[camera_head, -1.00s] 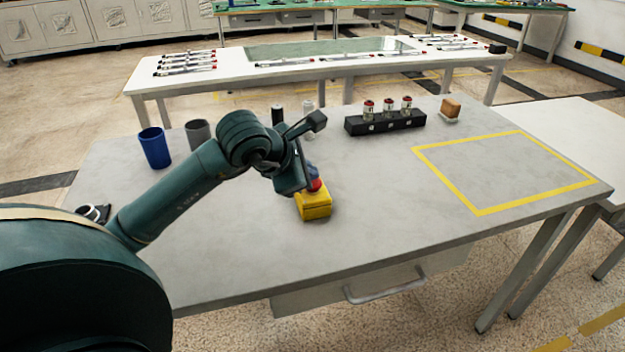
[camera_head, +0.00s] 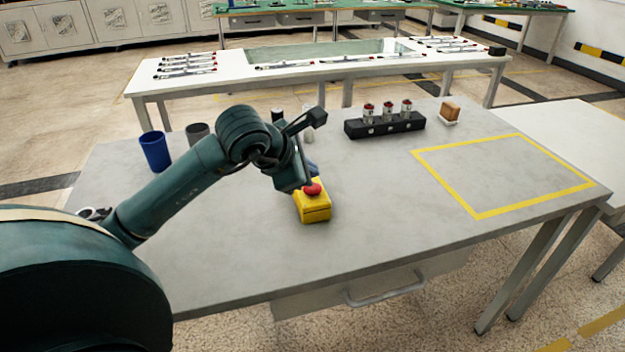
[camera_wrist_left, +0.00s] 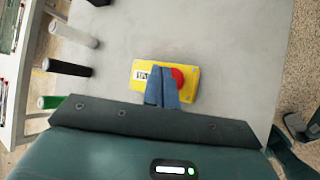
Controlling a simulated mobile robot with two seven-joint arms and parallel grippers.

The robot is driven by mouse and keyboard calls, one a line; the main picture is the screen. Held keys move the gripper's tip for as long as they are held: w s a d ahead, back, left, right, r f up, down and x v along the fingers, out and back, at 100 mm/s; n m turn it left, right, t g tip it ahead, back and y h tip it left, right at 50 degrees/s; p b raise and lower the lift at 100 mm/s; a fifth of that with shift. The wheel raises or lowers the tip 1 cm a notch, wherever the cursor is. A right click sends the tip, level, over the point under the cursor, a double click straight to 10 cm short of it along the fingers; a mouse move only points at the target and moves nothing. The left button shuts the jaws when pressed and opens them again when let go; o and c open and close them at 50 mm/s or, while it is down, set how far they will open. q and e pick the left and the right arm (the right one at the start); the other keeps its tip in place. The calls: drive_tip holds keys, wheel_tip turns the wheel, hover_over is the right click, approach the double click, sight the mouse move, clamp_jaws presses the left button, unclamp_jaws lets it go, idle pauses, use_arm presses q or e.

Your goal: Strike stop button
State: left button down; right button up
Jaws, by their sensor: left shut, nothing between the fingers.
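The stop button is a red mushroom cap (camera_head: 313,189) on a yellow box (camera_head: 316,210) on the grey table. In the left wrist view the red cap (camera_wrist_left: 178,77) sits toward the right end of the yellow box (camera_wrist_left: 138,70), beside a small white label. My left gripper (camera_head: 309,178) is shut and empty, pointing down right at the cap. In the left wrist view its blue fingertips (camera_wrist_left: 162,72) overlap the box and the cap's left edge. I cannot tell whether they touch the cap. My right gripper is not in view.
A blue cup (camera_head: 155,151) and a grey cup (camera_head: 198,132) stand at the left. A black rack (camera_head: 385,125) with red-capped vials and an orange-brown block (camera_head: 450,111) stand at the back. The yellow-outlined area (camera_head: 500,172) at right is clear.

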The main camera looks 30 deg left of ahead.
sight(309, 189)
use_arm(q)
drive_tip(key=shift+r, duration=0.15)
drive_tip(key=shift+r+p, duration=1.6)
drive_tip(key=shift+r, duration=0.8)
